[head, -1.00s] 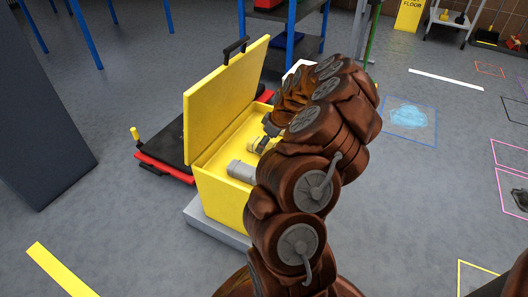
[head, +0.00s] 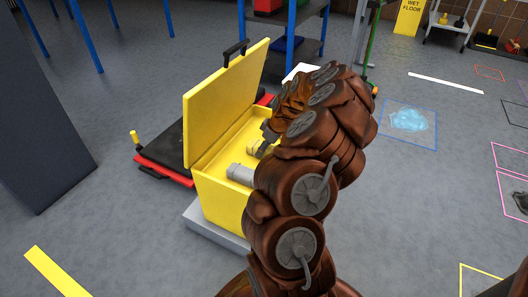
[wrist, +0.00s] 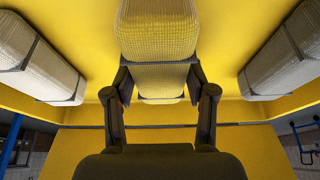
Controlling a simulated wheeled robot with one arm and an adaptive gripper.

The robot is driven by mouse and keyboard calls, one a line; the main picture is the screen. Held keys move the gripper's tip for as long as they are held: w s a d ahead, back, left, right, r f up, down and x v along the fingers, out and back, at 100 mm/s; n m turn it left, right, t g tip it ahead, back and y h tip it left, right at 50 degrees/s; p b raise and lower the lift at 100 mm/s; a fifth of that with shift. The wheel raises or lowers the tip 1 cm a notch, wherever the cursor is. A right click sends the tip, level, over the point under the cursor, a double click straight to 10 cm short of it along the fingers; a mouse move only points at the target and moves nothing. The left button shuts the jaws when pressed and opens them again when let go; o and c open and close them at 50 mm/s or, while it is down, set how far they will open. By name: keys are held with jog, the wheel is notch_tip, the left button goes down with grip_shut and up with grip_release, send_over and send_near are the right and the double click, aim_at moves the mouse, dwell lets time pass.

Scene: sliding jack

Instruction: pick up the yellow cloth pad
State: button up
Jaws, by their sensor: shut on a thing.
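The yellow cloth pad (wrist: 158,42) is a pale yellow, woven bundle with a dark band, in the middle of the wrist view. My gripper (wrist: 159,82) is shut on it, one finger on each side. In the head view, the pad (head: 254,148) shows as a small yellow patch inside the open yellow case (head: 222,207). My gripper is mostly hidden there behind my arm. Whether the pad is clear of the case floor, I cannot tell.
Grey banded pads lie left (wrist: 35,62) and right (wrist: 285,60) of the held pad; one grey pad (head: 240,174) shows in the head view. The case's lid (head: 225,100) stands open on the left. A black and red low trolley (head: 165,150) is behind the case.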

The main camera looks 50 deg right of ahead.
notch_tip(320, 180, up, 10)
jog(key=p, duration=0.3)
jog(key=shift+p, duration=0.35)
jog(key=o, duration=0.6)
jog(key=c, duration=0.4)
jog(key=shift+c, duration=0.2)
